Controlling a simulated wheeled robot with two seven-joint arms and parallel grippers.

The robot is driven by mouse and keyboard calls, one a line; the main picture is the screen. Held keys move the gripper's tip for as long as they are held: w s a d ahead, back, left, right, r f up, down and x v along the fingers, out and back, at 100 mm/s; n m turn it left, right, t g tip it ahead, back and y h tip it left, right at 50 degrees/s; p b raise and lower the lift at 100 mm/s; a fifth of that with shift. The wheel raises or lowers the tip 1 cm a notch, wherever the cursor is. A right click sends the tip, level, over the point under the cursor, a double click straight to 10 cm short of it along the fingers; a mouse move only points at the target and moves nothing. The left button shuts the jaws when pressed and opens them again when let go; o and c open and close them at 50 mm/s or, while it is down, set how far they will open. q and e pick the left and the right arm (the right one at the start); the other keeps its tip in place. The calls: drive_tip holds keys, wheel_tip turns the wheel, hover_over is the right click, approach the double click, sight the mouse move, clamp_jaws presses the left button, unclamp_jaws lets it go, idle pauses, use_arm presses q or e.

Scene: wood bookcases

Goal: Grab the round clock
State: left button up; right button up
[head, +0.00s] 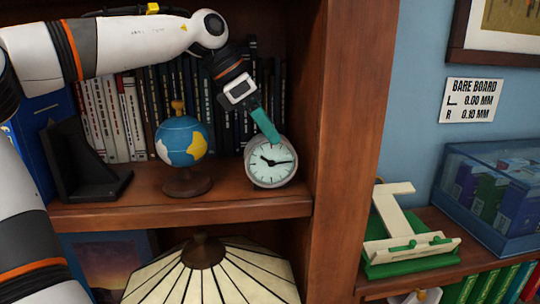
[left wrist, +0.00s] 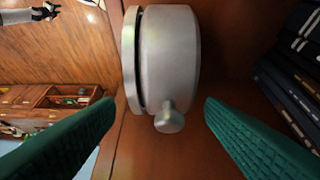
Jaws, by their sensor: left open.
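The round clock (head: 270,162) stands upright on the bookcase shelf, with a pale face, dark hands and a grey metal case. My left gripper (head: 272,138) comes down from above, its teal fingers at the top of the clock. In the left wrist view the clock's metal case (left wrist: 170,60) lies between the two green fingers of my open left gripper (left wrist: 160,135), with a small knob (left wrist: 169,118) toward the camera. Gaps show between the case and both fingers. My right gripper is not in view.
A small globe (head: 181,141) on a stand is left of the clock, with a black bookend (head: 85,165) farther left. Books (head: 130,115) line the back. A wooden upright (head: 345,150) is close on the right. A lampshade (head: 205,275) is below the shelf.

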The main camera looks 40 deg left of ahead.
sight(270, 160)
use_arm(q)
drive_tip(key=x, duration=0.1)
drive_tip(key=p+x, duration=0.1)
drive_tip(key=x, duration=0.1)
drive_tip(key=shift+w+a+f, duration=0.2)
drive_tip(key=shift+a+f, duration=0.05)
drive_tip(key=shift+f, duration=0.05)
drive_tip(key=shift+w+f, duration=0.15)
drive_tip(key=shift+f, duration=0.05)
drive_tip(key=shift+d, duration=0.15)
drive_tip(key=c, duration=0.5)
drive_tip(key=shift+r, duration=0.1)
drive_tip(key=c, duration=0.8)
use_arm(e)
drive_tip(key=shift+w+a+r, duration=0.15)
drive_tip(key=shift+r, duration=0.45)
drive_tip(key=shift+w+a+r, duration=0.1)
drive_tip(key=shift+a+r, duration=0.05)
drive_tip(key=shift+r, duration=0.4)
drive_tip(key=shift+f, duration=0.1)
